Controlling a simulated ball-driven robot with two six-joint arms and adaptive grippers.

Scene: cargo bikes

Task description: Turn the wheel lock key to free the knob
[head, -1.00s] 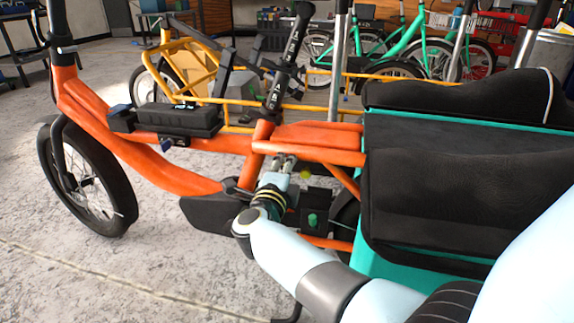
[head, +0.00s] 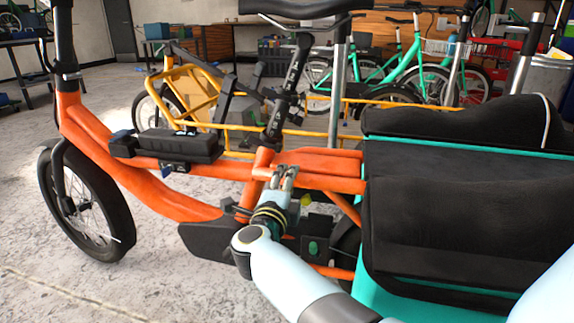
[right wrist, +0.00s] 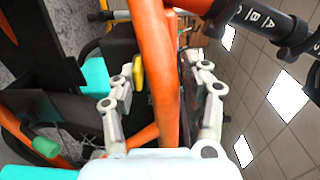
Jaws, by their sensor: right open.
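A small yellow piece, which looks like the lock key (head: 306,199), shows beside my right gripper under the orange frame. In the right wrist view the yellow key (right wrist: 138,76) sits close to the left finger's tip. A green knob (head: 313,247) is on a black box low on the bike; the knob (right wrist: 47,146) also shows at lower left in the wrist view. My right gripper (head: 284,174) is in front of the orange frame tubes. In the wrist view the gripper (right wrist: 166,72) is open, with an orange tube (right wrist: 162,60) lying between or behind its fingers. My left gripper is out of view.
The orange cargo bike frame (head: 215,169) and a black battery pack (head: 180,146) are left of my arm. A teal cargo box (head: 372,290) with black padding (head: 455,200) stands at the right. A yellow bike (head: 172,62) and green bikes (head: 405,65) are behind.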

